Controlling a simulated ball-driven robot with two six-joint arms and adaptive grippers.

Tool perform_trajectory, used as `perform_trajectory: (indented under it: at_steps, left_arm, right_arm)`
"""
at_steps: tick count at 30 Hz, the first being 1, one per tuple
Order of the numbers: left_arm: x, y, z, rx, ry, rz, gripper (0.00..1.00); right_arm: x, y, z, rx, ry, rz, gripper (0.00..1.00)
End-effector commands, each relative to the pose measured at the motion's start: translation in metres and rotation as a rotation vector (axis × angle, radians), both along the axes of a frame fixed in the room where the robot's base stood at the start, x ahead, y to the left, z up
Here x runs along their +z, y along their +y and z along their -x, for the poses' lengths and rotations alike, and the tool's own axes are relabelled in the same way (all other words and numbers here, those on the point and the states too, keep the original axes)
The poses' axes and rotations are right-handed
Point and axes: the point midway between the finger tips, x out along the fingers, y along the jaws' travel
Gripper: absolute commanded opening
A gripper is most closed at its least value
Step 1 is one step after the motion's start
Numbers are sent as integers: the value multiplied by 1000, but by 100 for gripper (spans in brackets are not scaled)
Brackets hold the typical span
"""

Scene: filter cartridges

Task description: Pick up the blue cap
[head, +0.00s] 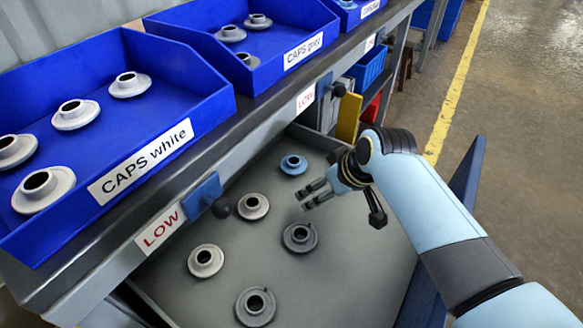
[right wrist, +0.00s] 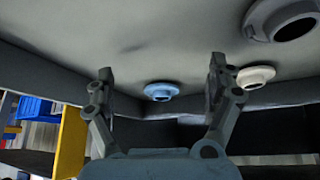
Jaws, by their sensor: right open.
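The blue cap (head: 293,164) lies on the grey tray (head: 330,270) below the shelf, near the tray's far end. It also shows in the right wrist view (right wrist: 161,91), between and beyond the two fingers. My right gripper (head: 312,194) is open and empty above the tray, nearer to me than the blue cap and apart from it. Its fingers also show in the right wrist view (right wrist: 160,75). My left gripper is not in view.
Other caps lie on the tray: a whitish one (head: 253,206), a dark grey one (head: 300,236), and more nearer to me. Above the tray stand blue bins, one labelled CAPS white (head: 150,165) and one labelled CAPS grey (head: 300,50). A black knob (head: 222,207) juts from the shelf edge.

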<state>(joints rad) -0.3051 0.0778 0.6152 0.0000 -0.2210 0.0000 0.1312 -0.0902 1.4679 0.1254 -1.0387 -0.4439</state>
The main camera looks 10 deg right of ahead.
Motion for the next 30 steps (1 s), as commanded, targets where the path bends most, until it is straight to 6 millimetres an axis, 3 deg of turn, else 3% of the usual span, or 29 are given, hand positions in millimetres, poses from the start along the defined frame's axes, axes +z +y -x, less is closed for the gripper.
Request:
perform_trajectory:
  at_steps: [6,12,22,25,30]
  left_arm:
    - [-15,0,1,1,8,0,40]
    - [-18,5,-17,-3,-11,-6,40]
    - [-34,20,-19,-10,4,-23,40]
    - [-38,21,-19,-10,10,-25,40]
    - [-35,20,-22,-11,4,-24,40]
  right_arm:
    - [-2,16,-40,0,-2,-2,89]
    - [0,23,-57,0,-2,-1,89]
    - [-2,42,-103,1,-1,0,89]
    - [-12,43,-105,0,2,1,89]
    - [-9,43,-107,0,-1,0,89]
